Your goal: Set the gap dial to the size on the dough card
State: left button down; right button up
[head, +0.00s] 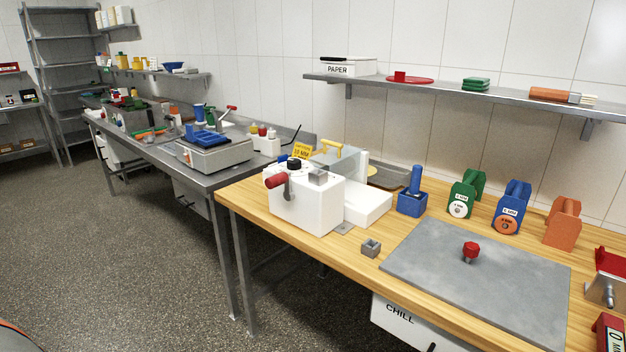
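A white machine (310,208) stands at the left end of the wooden-topped table. A black dial knob (293,164) sits on its top, with small marks beside it that are too small to read. A red-handled crank (275,180) is on its front left. The dial's present setting cannot be made out. Neither of my grippers is in view.
A grey marble slab (475,280) with a red knob (470,250) lies on the table's right. A small grey cup (371,248), a blue holder (412,203) and green (466,196), blue (511,208) and orange (563,222) blocks stand around. A shelf (460,92) runs above.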

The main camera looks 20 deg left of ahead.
aim_at(292, 164)
jog(key=z, duration=1.35)
jog(key=u, duration=2.1)
jog(key=i+j+z, duration=0.15)
jog(key=i+j, duration=0.15)
jog(key=i+j+z, duration=0.15)
jog(key=i+j, duration=0.15)
jog(key=j, duration=0.1)
